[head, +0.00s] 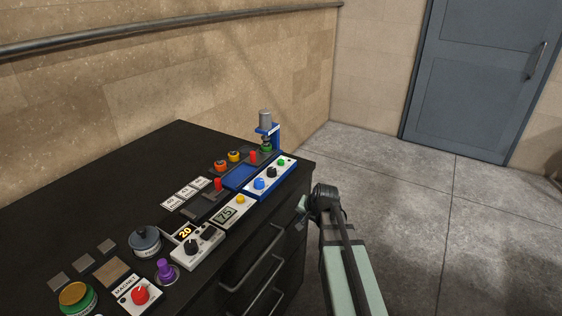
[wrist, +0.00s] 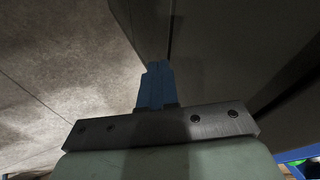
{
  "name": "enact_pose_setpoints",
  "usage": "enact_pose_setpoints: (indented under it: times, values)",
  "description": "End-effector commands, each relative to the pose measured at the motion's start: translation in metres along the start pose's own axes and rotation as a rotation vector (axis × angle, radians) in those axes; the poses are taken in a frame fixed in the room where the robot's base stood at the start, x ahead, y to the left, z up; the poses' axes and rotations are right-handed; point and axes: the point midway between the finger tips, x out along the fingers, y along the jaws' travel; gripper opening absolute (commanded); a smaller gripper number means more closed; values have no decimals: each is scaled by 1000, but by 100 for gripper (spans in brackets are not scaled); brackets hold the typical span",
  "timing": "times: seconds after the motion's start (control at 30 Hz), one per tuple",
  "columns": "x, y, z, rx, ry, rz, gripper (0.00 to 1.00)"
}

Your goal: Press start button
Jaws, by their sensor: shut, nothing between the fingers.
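A control box (head: 270,178) with a white top and blue sides sits at the far right corner of the black cabinet top. It has a blue knob (head: 259,183), a black knob (head: 272,172) and a small green button (head: 281,162). No start label is readable on any of them. My gripper (head: 301,205) is beside the cabinet's right front side, lower than the box and apart from it. In the wrist view its blue fingers (wrist: 156,72) are together and empty, with floor to the left and a dark surface to the right. The button does not show there.
A blue press stand (head: 276,136) with a grey cylinder rises behind the box. A display box (head: 230,213) reading 75, a dial box (head: 197,245) reading 20, a purple knob (head: 166,269) and a red-knob magnet box (head: 139,295) line the front edge. Drawer handles (head: 265,255) stick out below.

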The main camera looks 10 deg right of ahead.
Motion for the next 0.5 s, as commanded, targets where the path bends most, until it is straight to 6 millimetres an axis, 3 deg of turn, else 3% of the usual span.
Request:
enact_pose_setpoints:
  times: [0.1, 0.5]
  values:
    - [-25, -14, -28, 26, 53, -36, 0]
    - [-101, -67, -103, 56, 180, -143, 0]
